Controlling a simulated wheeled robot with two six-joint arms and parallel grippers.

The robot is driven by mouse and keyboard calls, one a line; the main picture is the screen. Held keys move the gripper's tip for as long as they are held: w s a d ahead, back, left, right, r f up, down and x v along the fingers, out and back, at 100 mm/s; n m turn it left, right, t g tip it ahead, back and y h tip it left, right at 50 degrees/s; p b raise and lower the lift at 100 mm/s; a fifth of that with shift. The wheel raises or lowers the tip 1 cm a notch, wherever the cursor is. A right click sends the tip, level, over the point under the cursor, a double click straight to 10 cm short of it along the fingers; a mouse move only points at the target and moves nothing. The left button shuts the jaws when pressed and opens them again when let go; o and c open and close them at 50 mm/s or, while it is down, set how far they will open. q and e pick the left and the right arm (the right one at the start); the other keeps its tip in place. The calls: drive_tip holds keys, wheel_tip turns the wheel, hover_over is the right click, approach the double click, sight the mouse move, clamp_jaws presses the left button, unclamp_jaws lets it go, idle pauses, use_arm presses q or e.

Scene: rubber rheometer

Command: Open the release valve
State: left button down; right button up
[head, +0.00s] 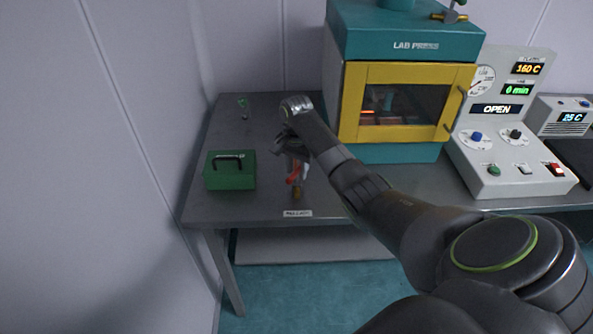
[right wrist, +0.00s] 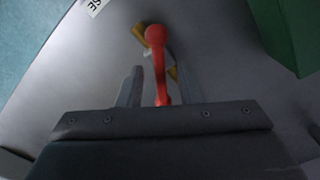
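A red lever (head: 293,174) with a brass-coloured part (head: 297,191) stands on the grey bench, just behind a small white label (head: 298,213). In the right wrist view the red lever (right wrist: 158,60) has a rounded end and runs down between my two fingers. My right gripper (head: 296,165) points down at it, and the lever's upper part is hidden by the gripper. In the right wrist view the fingers (right wrist: 159,90) are apart, one on each side of the lever, with gaps visible. My left gripper is not in view.
A green box (head: 231,176) with a dark handle stands left of the gripper. A teal and yellow press (head: 400,100) stands behind to the right, with a brass fitting (head: 450,15) on top. A control panel (head: 512,125) reads OPEN. The bench's front edge (head: 250,224) is close.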

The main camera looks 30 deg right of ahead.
drive_tip(key=shift+f, duration=0.7)
clamp_jaws()
drive_tip(key=shift+r+n+p, duration=0.2)
drive_tip(key=shift+n+p, duration=0.2)
drive_tip(key=shift+p, duration=0.3)
drive_tip(key=shift+n+p, duration=1)
drive_tip(key=shift+p, duration=0.1)
drive_tip(key=shift+n+p, duration=0.75)
drive_tip(key=shift+n, duration=0.25)
drive_tip(key=shift+f+n+p, duration=0.1)
drive_tip(key=shift+n+p, duration=0.35)
drive_tip(key=shift+n, duration=0.45)
